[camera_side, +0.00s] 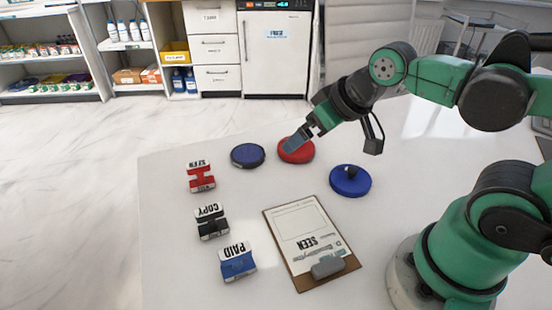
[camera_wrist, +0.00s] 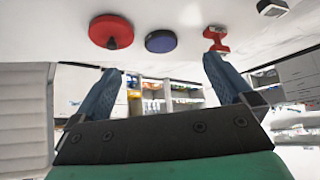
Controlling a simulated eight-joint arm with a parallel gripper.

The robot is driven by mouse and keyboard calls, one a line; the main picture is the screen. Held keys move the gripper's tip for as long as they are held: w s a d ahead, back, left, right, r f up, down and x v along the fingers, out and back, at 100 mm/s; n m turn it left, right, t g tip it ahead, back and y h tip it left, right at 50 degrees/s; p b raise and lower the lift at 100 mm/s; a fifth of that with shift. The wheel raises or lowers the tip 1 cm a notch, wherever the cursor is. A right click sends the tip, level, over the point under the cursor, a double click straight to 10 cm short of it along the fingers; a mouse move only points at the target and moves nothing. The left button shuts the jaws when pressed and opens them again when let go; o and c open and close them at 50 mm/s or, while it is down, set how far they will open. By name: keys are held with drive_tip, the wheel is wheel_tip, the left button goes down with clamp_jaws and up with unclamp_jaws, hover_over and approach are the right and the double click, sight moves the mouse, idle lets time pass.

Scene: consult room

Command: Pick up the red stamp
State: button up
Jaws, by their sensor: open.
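The red stamp (camera_side: 201,178) stands on the white table at the left, with "SEEN" on its white top. In the wrist view the red stamp (camera_wrist: 216,40) shows near the top, close to the right fingertip in the picture but apart from it. My gripper (camera_side: 296,142) is over the red round pad (camera_side: 297,154) in the side view, well to the right of the stamp. In the wrist view my gripper (camera_wrist: 162,64) has its two blue fingers spread, with nothing between them.
A black "COPY" stamp (camera_side: 211,223) and a blue "PAID" stamp (camera_side: 238,265) stand in front of the red one. A dark round pad (camera_side: 247,156), a blue round pad (camera_side: 350,185) and a clipboard (camera_side: 270,230) also lie on the table. Bare table surrounds the stamps.

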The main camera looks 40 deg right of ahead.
drive_tip(key=m+g, duration=0.5)
drive_tip(key=g, duration=0.2)
hover_over(201, 177)
drive_tip(key=f, duration=0.5)
drive_tip(key=w+f, duration=0.1)
drive_tip(key=f, duration=0.1)
drive_tip(key=shift+d+f, duration=0.2)
drive_tip(key=shift+d, duration=0.1)
drive_tip(key=shift+a+f, duration=0.15)
drive_tip(key=shift+f, duration=2.9)
drive_tip(key=shift+c, duration=0.2)
